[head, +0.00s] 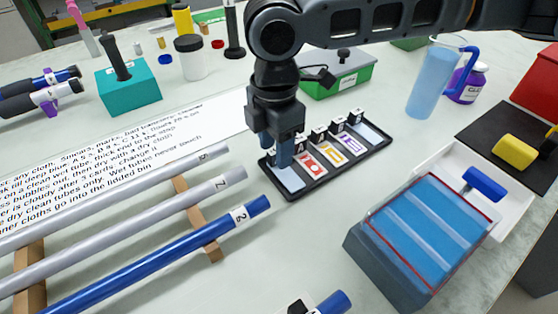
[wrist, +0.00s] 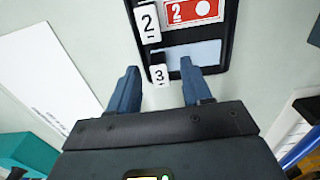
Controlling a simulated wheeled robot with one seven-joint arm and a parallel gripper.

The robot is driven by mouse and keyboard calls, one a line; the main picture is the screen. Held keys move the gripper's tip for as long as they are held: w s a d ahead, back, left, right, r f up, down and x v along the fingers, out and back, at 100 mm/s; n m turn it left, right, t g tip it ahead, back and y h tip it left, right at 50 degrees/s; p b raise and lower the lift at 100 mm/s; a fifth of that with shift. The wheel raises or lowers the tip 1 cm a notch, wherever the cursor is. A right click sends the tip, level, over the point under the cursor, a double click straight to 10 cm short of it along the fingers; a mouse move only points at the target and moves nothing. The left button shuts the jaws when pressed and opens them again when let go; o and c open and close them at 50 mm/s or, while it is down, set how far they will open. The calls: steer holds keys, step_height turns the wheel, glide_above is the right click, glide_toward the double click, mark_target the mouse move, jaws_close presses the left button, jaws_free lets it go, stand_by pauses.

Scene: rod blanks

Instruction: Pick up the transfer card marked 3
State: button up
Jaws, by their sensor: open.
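A black tray (head: 318,187) holds a row of cards with upright numbered tags. In the wrist view, the tag marked 3 (wrist: 159,75) stands at the tray's end, beside a plain pale-blue panel (wrist: 207,52). That panel also shows in the head view (head: 288,180); no number shows on it, and I cannot tell whether it is a card or bare slot. My gripper (head: 276,150) is open and points down over this end. In the wrist view its fingertips (wrist: 158,68) are on either side of tag 3, with nothing gripped. The right fingertip overlaps the panel's edge.
A red card marked 2 (wrist: 192,10) is beside tag 2 (wrist: 148,22). A yellow card (head: 332,152) and a purple one are farther along the tray. Rods lie left on wooden supports (head: 207,240). A green box (head: 340,75) is behind.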

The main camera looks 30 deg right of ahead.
steer(key=shift+c, duration=0.4)
jaws_close()
